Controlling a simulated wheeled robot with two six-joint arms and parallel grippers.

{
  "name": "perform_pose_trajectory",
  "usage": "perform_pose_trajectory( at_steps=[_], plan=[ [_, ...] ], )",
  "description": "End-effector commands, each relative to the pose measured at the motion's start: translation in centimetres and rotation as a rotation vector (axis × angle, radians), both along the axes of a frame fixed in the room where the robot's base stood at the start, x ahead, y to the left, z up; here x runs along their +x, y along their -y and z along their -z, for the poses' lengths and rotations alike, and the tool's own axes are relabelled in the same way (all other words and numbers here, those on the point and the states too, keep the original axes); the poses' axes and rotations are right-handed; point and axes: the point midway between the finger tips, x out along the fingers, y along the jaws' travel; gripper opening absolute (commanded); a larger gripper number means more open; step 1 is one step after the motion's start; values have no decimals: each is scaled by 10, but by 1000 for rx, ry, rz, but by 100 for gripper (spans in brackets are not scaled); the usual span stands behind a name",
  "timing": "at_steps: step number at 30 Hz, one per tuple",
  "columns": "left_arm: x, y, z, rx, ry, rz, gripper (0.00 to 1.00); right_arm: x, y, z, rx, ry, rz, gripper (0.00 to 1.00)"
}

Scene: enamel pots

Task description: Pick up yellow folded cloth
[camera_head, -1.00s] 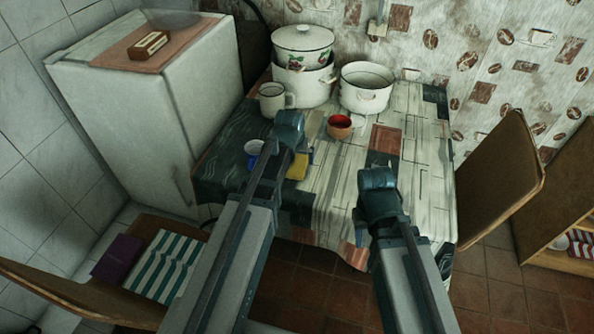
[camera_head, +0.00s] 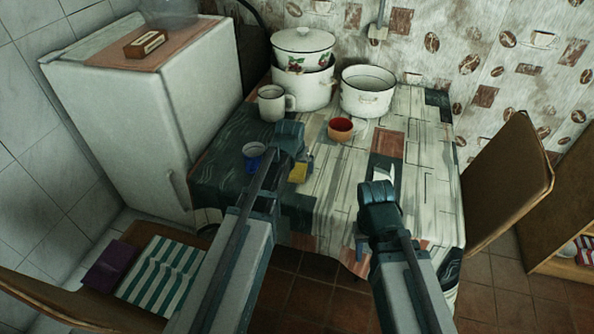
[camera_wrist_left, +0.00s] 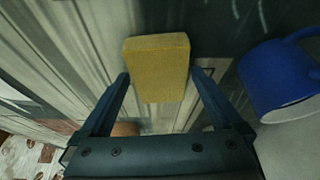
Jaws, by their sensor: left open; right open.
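The yellow folded cloth (camera_head: 298,173) lies on the table, partly hidden behind my left gripper. In the left wrist view the cloth (camera_wrist_left: 157,66) is a small thick yellow block. My left gripper (camera_head: 303,160) is open and empty just over it. In the left wrist view its two fingers point at the cloth, one on each side of its near part, with gaps showing. My right gripper (camera_head: 362,240) is open near the table's front edge, away from the cloth; its fingers are hard to make out.
A blue mug (camera_wrist_left: 277,75) stands close beside the left gripper. A red bowl (camera_head: 340,129), a white mug (camera_head: 272,103) and white pots (camera_head: 367,92) stand farther back. A chair with a striped cloth (camera_head: 163,270) is at front left. The table's right part (camera_head: 428,170) is mostly clear.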

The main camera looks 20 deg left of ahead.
Motion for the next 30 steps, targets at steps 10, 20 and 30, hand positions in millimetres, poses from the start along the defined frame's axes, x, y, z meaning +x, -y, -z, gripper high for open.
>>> perform_pose_trajectory(
  at_steps=[10, 20, 30],
  plan=[
    [0, 0, 5, 0, 0, 0, 100, 0, 0, 5, 0, 0, 0, 42],
    [0, 0, 4, 0, 0, 0, 50, 0, 0, 4, 0, 0, 0, 42],
    [0, 0, 4, 0, 0, 0, 26, 0, 0, 4, 0, 0, 0, 42]
  ],
)
